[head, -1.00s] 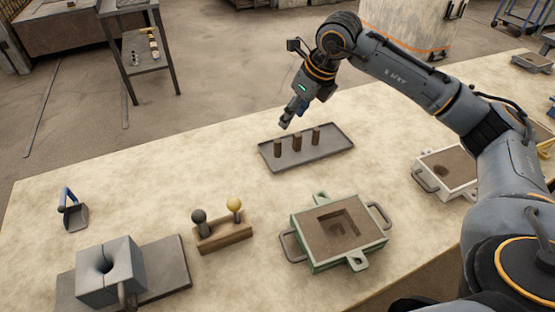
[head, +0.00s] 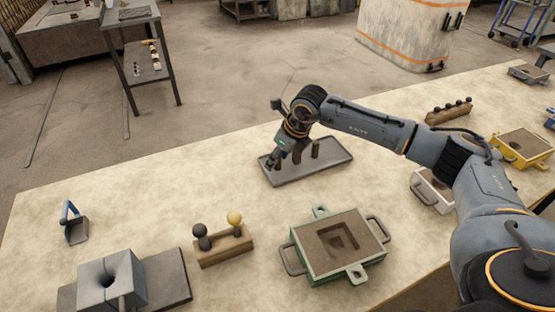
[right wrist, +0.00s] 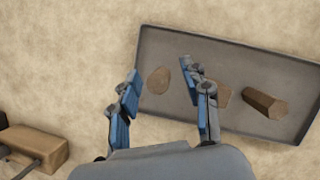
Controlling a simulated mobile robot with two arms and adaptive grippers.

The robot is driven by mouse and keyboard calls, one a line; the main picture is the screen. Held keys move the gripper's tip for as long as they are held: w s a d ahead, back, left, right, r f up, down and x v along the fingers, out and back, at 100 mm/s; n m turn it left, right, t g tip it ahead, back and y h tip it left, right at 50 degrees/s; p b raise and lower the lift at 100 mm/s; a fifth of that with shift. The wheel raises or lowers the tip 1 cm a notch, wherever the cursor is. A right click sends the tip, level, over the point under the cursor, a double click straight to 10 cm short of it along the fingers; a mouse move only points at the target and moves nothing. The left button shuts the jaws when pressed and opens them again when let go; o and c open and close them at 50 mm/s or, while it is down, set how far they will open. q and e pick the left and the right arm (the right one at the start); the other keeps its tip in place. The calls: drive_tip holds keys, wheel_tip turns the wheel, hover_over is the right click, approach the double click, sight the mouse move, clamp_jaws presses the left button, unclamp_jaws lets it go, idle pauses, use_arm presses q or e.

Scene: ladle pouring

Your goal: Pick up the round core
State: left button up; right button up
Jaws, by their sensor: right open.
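Three brown cores stand upright on a grey tray (head: 335,165). In the right wrist view the left core (right wrist: 158,81) has a rounded top, which looks like the round core. The middle core (right wrist: 223,96) is partly hidden by a finger, and the right core (right wrist: 266,103) has flat, angular sides. My right gripper (right wrist: 160,78) is open and points down, with the left core showing between its fingers. Whether the fingers are level with it is unclear. In the head view the gripper (head: 273,165) is at the tray's left end and partly hides the cores. My left gripper is not in view.
A green-framed mould (head: 338,245) stands in front of the tray. A wooden holder with two knobs (head: 224,250), a grey block (head: 110,280) and a blue-handled scoop (head: 74,225) lie to the left. The middle core is close beside the right finger.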

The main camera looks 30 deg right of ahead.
drive_tip(key=shift+w+a+f, duration=0.1)
drive_tip(key=shift+w+f, duration=0.05)
drive_tip(key=shift+f, duration=0.15)
clamp_jaws()
drive_tip(key=shift+r, duration=0.1)
